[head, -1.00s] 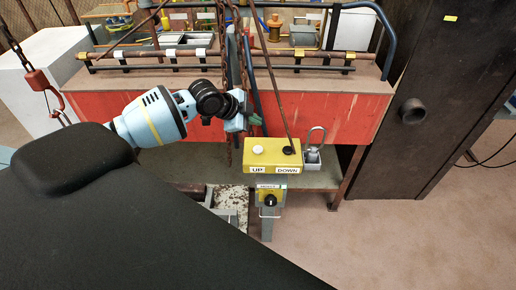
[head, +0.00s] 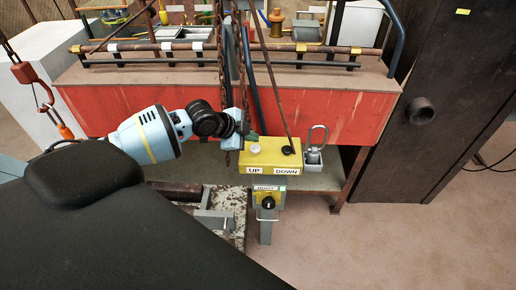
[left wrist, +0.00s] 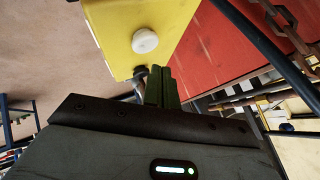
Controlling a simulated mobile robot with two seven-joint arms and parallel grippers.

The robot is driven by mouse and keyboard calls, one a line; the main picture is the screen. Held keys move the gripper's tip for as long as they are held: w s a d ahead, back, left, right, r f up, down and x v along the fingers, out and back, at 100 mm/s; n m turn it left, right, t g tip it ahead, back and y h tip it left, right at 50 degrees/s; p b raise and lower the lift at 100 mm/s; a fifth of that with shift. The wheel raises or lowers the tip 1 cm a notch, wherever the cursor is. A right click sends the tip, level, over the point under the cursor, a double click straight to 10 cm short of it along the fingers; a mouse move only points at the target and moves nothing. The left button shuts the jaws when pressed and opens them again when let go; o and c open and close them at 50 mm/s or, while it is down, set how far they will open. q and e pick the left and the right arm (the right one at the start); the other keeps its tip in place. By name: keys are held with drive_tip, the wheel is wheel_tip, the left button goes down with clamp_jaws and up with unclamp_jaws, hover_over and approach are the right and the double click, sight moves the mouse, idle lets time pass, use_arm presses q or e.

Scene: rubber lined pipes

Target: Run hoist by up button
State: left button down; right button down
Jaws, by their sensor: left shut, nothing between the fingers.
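The yellow control box (head: 268,160) hangs in front of the red bench, with labels UP and DOWN on its front. The white up button (head: 256,150) and black down button (head: 288,150) are on its top. My left gripper (head: 251,138) is shut and empty, with its green fingertips just behind and beside the up button. In the left wrist view, the fingers (left wrist: 162,86) are together near the edge of the yellow box (left wrist: 168,18), and the white button (left wrist: 145,41) is apart from them. The red hoist hook (head: 40,90) hangs at the far left. My right gripper is not visible.
Rusty chains (head: 222,45) and a thin rod hang close by my left gripper. The red bench (head: 340,115) with pipe rails stands behind. A key-switch post (head: 266,228) stands below the box. Open floor (head: 400,240) lies to the right.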

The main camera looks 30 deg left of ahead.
use_arm(q)
drive_tip(key=shift+f, duration=0.55)
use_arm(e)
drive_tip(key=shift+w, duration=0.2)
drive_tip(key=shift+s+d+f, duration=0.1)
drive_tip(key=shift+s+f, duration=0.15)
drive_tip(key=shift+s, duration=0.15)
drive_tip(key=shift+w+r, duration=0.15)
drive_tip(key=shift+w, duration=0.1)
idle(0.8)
use_arm(q)
drive_tip(key=shift+f, duration=0.15)
drive_tip(key=shift+f, duration=0.3)
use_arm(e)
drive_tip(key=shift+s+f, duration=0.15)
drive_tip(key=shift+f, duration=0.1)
